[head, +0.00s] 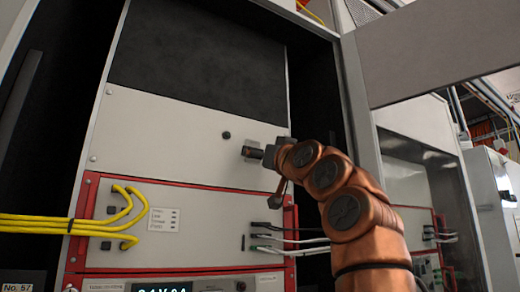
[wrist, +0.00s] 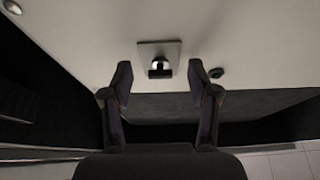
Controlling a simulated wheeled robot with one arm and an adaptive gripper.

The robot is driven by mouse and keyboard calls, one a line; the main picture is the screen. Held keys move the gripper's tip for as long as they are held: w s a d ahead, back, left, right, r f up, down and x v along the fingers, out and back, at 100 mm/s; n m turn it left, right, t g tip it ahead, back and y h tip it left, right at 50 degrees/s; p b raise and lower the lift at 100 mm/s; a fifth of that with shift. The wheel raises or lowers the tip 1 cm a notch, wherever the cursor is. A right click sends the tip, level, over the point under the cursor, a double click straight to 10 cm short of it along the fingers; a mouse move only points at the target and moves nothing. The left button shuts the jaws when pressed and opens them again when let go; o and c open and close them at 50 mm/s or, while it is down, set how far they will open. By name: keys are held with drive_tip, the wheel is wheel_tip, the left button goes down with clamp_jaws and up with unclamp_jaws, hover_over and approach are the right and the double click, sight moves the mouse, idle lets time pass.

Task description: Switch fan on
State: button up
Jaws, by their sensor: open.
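A switch on a small grey square plate (wrist: 172,50) sits on the light panel (head: 165,130). In the wrist view its dark lever (wrist: 159,71) stands between my fingertips, with a gap on both sides. My gripper (wrist: 160,74) is open and empty, facing the panel. In the head view my gripper (head: 266,156) is close to the switch plate (head: 248,152), which it partly covers. I cannot tell from the frames whether the fingers touch the panel. No label reading fan is legible.
A small black round knob (head: 226,135) is beside the switch; it also shows in the wrist view (wrist: 216,73). Below is a red-framed unit (head: 190,196) with yellow cables (head: 40,224) and black and white cables (head: 300,240). An open cabinet door (head: 430,50) is at right.

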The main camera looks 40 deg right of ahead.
clamp_jaws()
idle(0.5)
drive_tip(key=shift+a+r+g+p, duration=0.1)
drive_tip(key=shift+r+g+p, duration=0.2)
drive_tip(key=shift+p, duration=0.4)
drive_tip(key=shift+s+r+g+p, duration=0.1)
drive_tip(key=shift+g+p, duration=0.4)
drive_tip(key=shift+p, duration=0.45)
drive_tip(key=shift+g+p, duration=0.8)
drive_tip(key=shift+p, duration=1)
drive_tip(key=shift+s+r+p, duration=0.15)
drive_tip(key=shift+r+p, duration=0.1)
drive_tip(key=shift+p, duration=0.25)
